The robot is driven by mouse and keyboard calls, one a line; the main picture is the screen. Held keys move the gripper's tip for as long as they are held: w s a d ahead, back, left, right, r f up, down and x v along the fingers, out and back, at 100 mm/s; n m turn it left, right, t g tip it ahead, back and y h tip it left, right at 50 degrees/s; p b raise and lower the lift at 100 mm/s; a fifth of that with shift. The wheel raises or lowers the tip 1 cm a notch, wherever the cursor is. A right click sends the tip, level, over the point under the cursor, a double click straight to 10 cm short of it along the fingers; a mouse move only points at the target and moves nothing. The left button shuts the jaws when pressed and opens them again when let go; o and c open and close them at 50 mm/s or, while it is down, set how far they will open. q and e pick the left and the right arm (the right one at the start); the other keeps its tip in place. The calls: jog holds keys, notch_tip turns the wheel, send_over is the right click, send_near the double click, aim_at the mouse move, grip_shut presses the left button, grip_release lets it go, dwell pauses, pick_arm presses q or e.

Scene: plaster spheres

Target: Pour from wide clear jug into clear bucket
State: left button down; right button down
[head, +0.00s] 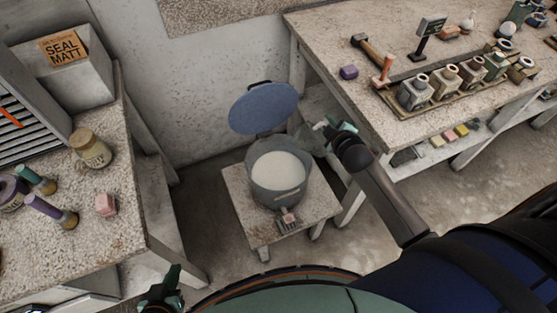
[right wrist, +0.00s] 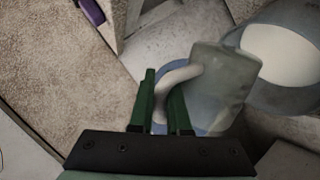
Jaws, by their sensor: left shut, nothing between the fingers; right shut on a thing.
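The clear bucket (head: 257,187) stands upright on a low stool (head: 243,209) in the head view, with white contents inside. It also shows at upper right in the right wrist view (right wrist: 262,99). The wide clear jug (head: 307,138) is held beside the bucket's upper right side in the head view, partly hidden by my gripper. In the right wrist view the jug (right wrist: 226,75) overlaps the bucket's near side. My right gripper (head: 340,126) is shut on the jug's pale handle (right wrist: 182,74). No stream shows; the jug's fill is unclear. My left gripper (head: 166,286) is shut and empty, low and away from the bucket.
A round blue seat or lid (head: 263,107) is behind the bucket. A small brush-like item (head: 288,220) lies at the stool's front. A right-hand workbench (head: 330,40) holds bottles and tools. The left-hand bench (head: 120,215) holds jars.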

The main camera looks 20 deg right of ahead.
jog(key=m+t+y+b, duration=0.1)
jog(key=m+t+b, duration=0.1)
jog(key=s+d+m+t+y+b, duration=0.1)
jog(key=m+t+b, duration=0.1)
jog(key=m+b, duration=0.1)
jog(key=d+m+t+y+b, duration=0.1)
jog(key=m+b, duration=0.1)
jog(key=b, duration=0.1)
jog(key=shift+s+d+f+m+t+y, duration=0.1)
jog(key=shift+s+f+m+t+y, duration=0.1)
jog(key=shift+m+t+y, duration=0.15)
dwell(0.5)
